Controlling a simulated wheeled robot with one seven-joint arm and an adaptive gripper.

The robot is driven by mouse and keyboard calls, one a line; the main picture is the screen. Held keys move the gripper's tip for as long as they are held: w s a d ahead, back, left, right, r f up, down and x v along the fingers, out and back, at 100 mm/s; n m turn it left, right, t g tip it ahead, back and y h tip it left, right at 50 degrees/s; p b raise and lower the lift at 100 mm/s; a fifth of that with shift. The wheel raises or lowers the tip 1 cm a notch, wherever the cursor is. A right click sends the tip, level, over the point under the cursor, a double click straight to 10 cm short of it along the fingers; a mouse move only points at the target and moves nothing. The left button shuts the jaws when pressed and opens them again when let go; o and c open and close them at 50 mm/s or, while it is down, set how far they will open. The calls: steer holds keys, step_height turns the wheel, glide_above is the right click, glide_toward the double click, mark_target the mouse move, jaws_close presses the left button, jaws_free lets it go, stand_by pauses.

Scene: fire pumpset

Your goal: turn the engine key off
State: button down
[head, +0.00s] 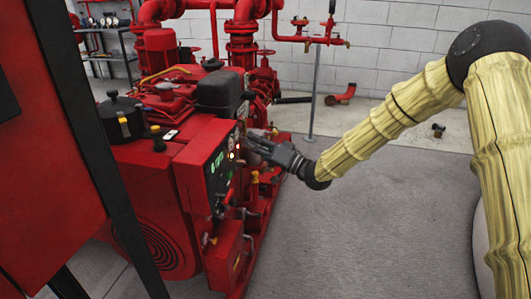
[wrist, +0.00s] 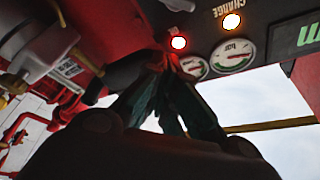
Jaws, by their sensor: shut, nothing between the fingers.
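The red engine's control panel (head: 217,178) faces right in the head view, with green displays and small lit lamps. In the wrist view the dark panel (wrist: 275,18) carries a red lamp (wrist: 179,42), an orange lamp (wrist: 232,20) and round gauges (wrist: 232,56). My gripper (head: 252,143) is at the panel's upper right edge. In the wrist view its fingers (wrist: 172,68) come together just below the red lamp, with nothing seen between them. I cannot make out the engine key; the fingers may hide it. I cannot tell whether the fingertips touch the panel.
A red cabinet with a dark post (head: 90,130) fills the left foreground. Red pipes and valves (head: 242,40) stand behind the engine. A thin grey post (head: 314,90) stands by the wall. The grey floor (head: 350,240) to the right of the engine is clear below my arm.

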mark_target(242, 162)
steer(key=shift+s+a+f+b, duration=0.15)
steer(key=shift+s+f+b, duration=0.15)
steer(key=shift+s+f, duration=0.45)
steer(key=shift+s+a+f+b, duration=0.15)
steer(key=shift+s+f+b, duration=0.1)
steer(key=shift+s+f, duration=0.4)
steer(key=shift+f, duration=0.1)
